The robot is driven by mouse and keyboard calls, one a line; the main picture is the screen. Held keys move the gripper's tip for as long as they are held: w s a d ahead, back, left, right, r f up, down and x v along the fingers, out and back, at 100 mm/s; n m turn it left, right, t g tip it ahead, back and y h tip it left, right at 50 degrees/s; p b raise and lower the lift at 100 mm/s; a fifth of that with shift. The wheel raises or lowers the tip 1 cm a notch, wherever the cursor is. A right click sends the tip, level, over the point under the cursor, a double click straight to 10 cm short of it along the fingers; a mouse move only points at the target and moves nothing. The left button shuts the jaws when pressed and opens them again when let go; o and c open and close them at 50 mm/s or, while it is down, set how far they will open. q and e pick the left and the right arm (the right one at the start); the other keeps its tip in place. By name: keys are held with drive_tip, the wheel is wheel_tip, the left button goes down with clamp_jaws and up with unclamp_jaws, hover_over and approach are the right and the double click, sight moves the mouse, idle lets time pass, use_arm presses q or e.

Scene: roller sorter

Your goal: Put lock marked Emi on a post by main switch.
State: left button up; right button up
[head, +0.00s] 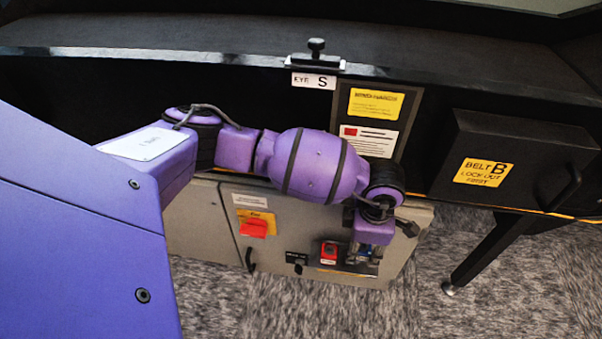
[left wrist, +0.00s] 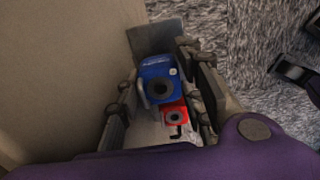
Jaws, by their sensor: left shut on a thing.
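No name on either lock is legible. The main switch, a red handle (head: 254,228) on a yellow plate, is on the cabinet to the left. A small black fitting (head: 296,258) with a label sits to its lower right.
Another red item (head: 329,251) is on the cabinet front, left of my gripper. A metal plate or holder (left wrist: 152,38) lies behind the locks. A black box marked Belt B (head: 520,160) juts out at the right. Carpet is clear below the cabinet.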

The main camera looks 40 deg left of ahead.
sight(358, 258)
use_arm(q)
drive_tip(key=f, duration=0.1)
drive_tip(key=s+f, duration=0.1)
drive_tip(key=f, duration=0.1)
drive_tip(key=shift+s+d+f, duration=0.15)
drive_tip(key=shift+s, duration=0.05)
drive_tip(key=o, duration=0.9)
drive_tip(key=shift+w+f+g, duration=0.3)
drive_tip(key=shift+w+f, duration=0.2)
drive_tip(key=shift+f, duration=0.05)
drive_tip(key=o, duration=0.5)
drive_tip(key=shift+w+d+r, duration=0.1)
drive_tip(key=shift+r, duration=0.25)
drive_tip(key=shift+c, duration=0.2)
drive_tip(key=shift+w+r, duration=0.25)
drive_tip(key=shift+r, duration=0.1)
drive_tip(key=shift+a, duration=0.25)
wheel_tip(358, 258, up, 11)
drive_tip(key=shift+f, duration=0.1)
drive_tip(key=shift+s+r, duration=0.15)
drive_tip(key=shift+r, duration=0.4)
drive_tip(key=shift+d, duration=0.15)
